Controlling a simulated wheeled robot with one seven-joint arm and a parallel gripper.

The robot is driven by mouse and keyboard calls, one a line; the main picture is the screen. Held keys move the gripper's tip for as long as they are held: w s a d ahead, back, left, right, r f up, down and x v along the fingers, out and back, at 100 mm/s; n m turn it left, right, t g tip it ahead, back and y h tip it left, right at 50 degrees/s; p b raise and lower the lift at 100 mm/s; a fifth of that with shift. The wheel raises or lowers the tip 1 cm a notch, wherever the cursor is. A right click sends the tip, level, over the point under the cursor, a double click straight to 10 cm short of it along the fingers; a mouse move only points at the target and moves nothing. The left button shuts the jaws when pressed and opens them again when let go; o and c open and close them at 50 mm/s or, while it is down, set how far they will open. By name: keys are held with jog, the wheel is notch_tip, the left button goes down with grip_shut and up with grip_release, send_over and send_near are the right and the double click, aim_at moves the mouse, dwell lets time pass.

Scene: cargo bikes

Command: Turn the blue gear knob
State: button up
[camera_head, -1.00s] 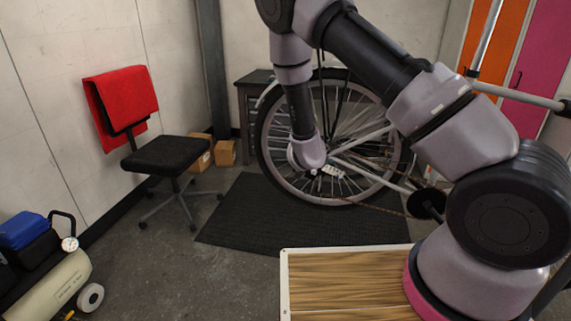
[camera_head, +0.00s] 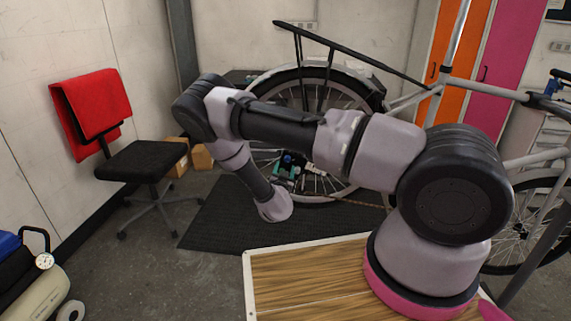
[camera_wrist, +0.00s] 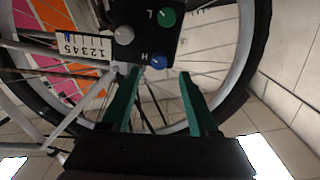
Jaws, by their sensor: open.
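The blue gear knob (camera_wrist: 158,62) sits at the lower edge of a black box (camera_wrist: 140,18) in the wrist view, near a letter H. A green knob (camera_wrist: 167,17) and a grey knob (camera_wrist: 124,35) are on the same box. My gripper (camera_wrist: 159,72) is open and empty. Its two green fingers stand apart, and the blue knob appears between their tips, close to them. I cannot tell how much depth lies between tips and knob. In the head view, the box area in front of the wheel (camera_head: 290,158) is small and partly hidden by my arm.
A numbered plate (camera_wrist: 70,44) is left of the box in the wrist view, with bike frame tubes and spokes around. A black chair (camera_head: 145,160) with a red cloth (camera_head: 90,103) stands at the left. A dark mat (camera_head: 215,225) lies under the wheel.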

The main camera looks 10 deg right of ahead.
aim_at(286, 162)
jog(key=shift+x, duration=2.3)
jog(key=shift+c, duration=0.3)
grip_shut()
jog(key=shift+n, duration=0.3)
jog(key=shift+f+n, duration=0.15)
jog(key=shift+n, duration=8.45)
